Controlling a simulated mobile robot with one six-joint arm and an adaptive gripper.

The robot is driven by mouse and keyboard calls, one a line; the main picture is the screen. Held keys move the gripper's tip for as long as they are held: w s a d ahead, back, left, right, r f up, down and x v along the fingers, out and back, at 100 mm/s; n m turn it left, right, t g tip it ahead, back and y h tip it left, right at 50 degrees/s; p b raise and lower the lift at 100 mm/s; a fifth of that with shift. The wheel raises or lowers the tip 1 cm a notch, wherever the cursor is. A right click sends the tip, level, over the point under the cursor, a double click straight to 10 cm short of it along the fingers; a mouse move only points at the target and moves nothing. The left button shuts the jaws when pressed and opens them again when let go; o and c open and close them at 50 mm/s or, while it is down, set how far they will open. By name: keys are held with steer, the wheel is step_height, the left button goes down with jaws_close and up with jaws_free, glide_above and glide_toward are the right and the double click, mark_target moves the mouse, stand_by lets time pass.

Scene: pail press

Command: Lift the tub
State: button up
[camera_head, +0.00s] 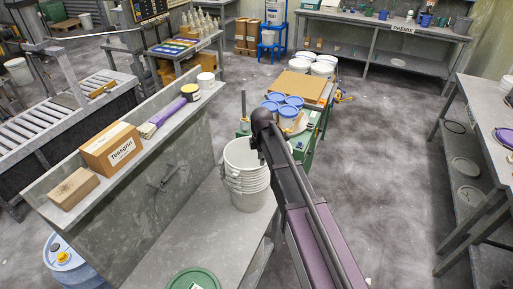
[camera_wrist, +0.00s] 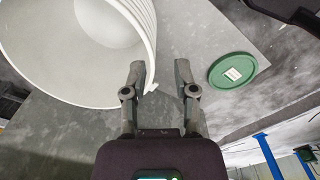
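A stack of nested white tubs (camera_head: 245,190) stands on the grey bench, open at the top. In the wrist view the tub (camera_wrist: 75,50) fills the upper left, with its interior and ribbed wall showing. My gripper (camera_wrist: 160,68) is open, its two fingers apart. The left finger overlaps the tub's rim, and part of the wall shows between the fingers. The right finger is outside the tub, over the bench. I cannot tell whether either finger touches it. In the head view my arm hides part of the tub's right side and most of the gripper.
A green lid (camera_wrist: 232,70) lies on the bench right of the gripper and shows in the head view (camera_head: 194,280). A raised shelf (camera_head: 100,185) left of the tubs holds a cardboard box (camera_head: 112,148). Blue-lidded pails (camera_head: 287,113) stand on a cart behind.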

mark_target(256, 168)
steer(key=shift+w+a+r+n, duration=0.3)
steer(key=shift+a+n, duration=0.1)
steer(key=shift+a, duration=0.15)
steer(key=shift+w+a+r+n, duration=0.25)
steer(key=shift+a+n, duration=0.15)
steer(key=shift+a, duration=0.1)
steer(key=shift+f, duration=0.15)
step_height(256, 168, down, 8)
steer(key=b, duration=0.7)
steer(key=shift+b, duration=0.3)
jaws_close()
